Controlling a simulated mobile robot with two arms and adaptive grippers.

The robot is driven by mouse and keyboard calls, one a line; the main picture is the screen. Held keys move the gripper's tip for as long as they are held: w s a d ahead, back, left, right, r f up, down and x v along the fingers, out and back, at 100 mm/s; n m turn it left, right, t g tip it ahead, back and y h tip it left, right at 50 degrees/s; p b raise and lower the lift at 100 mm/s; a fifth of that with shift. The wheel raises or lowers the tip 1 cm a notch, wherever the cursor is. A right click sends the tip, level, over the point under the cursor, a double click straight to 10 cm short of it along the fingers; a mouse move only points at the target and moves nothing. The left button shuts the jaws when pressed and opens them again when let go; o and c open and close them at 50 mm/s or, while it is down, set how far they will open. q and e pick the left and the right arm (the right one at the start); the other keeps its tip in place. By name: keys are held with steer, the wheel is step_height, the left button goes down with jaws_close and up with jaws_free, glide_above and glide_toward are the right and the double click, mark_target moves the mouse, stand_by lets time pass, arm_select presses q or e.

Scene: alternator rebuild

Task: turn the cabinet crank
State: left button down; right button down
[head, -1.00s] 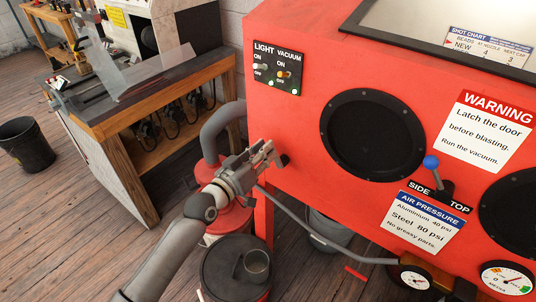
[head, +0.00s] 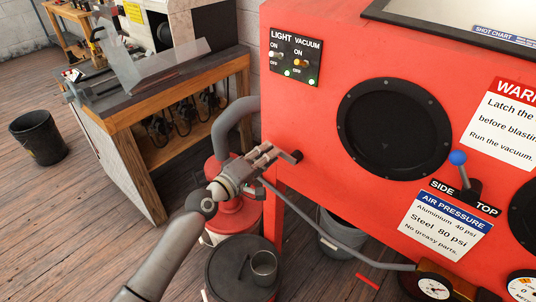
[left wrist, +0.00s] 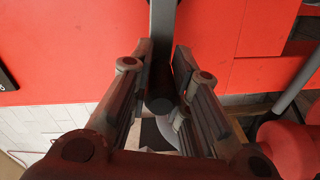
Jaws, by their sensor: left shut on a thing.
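The crank (head: 293,156) sticks out of the lower left front of the red cabinet (head: 340,60). Its dark end shows just past my left gripper (head: 270,154). In the left wrist view, the crank's grey arm (left wrist: 162,25) comes down from the top and its round dark handle (left wrist: 160,101) lies between the fingers. My left gripper (left wrist: 163,65) is shut on the crank handle. The fingers hide part of the crank in the head view. My right gripper is not in view.
A round black port (head: 395,128) and a blue-knobbed lever (head: 458,158) are right of the crank. A grey hose (head: 228,122) and red canister (head: 232,215) stand close behind my left arm. A dark drum with a metal cup (head: 264,262) is below.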

arm_select(q)
step_height(320, 180, down, 2)
steer(key=n, duration=0.2)
steer(key=shift+n+b, duration=0.35)
steer(key=shift+n, duration=0.05)
steer(key=shift+s+d+f+n, duration=0.15)
steer(key=shift+f+n, duration=0.4)
steer(key=shift+n, duration=0.45)
steer(key=shift+s+d+f+n, duration=0.15)
steer(key=shift+f+n, duration=0.35)
steer(key=shift+n, duration=0.5)
steer(key=shift+f, duration=0.1)
steer(key=c, duration=1.3)
jaws_free()
steer(key=shift+r, duration=0.2)
steer(key=v, duration=1.2)
steer(key=shift+w+a, duration=0.1)
